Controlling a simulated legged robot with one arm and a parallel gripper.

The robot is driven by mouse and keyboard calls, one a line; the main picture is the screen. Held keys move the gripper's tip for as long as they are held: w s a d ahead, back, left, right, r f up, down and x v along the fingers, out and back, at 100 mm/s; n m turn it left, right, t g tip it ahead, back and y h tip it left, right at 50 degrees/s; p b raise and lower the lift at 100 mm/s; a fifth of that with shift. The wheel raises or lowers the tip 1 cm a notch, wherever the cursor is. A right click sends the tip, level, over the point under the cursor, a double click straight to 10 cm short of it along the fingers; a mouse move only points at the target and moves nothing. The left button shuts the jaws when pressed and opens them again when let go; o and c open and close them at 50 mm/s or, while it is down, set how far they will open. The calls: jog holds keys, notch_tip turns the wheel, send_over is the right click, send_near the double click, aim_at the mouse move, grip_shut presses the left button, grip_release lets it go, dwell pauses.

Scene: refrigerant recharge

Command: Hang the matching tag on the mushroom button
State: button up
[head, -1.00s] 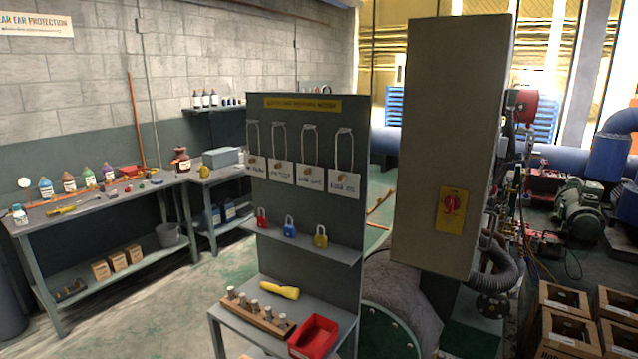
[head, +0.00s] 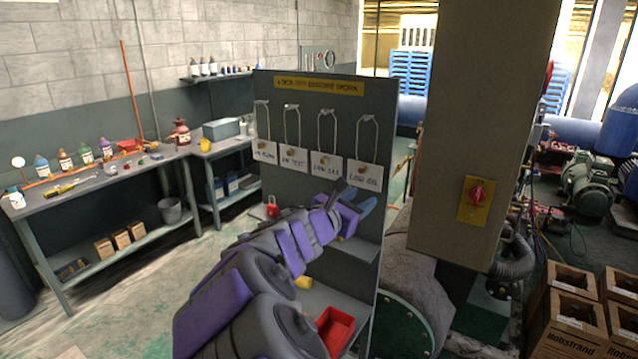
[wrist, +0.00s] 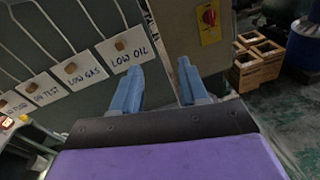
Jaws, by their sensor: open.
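Several white tags hang by wire loops in a row on the grey lockout board (head: 326,112). They read something like "IN PUMP" (head: 265,153), "ON TEST" (head: 294,161), "LOW GAS" (head: 325,170) and "LOW OIL" (head: 363,178). In the wrist view the LOW OIL tag (wrist: 126,54) is just left of my gripper (wrist: 160,82). My gripper is open and empty, in front of the board's right edge. It also shows in the head view (head: 358,203). The red button (head: 477,194) sits on a yellow plate on the tall grey cabinet, right of the board.
A red bin (head: 334,328) stands below. Wooden crates (head: 563,318) are on the floor at right. A workbench with bottles (head: 103,180) stands at left.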

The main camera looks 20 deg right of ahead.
aim_at(361, 171)
jog(key=w+a+n+t, duration=0.2)
jog(key=w+a+n, duration=0.1)
jog(key=w+a, duration=0.15)
jog(key=shift+y, duration=0.3)
jog(key=x, duration=1.2)
jog(key=shift+d+r, duration=0.25)
jog(key=shift+d, duration=0.05)
jog(key=shift+w+d, duration=0.35)
jog(key=shift+w, duration=0.05)
jog(key=shift+d+f, duration=0.1)
grip_shut()
notch_tip(361, 171, up, 3)
jog(key=p, duration=0.4)
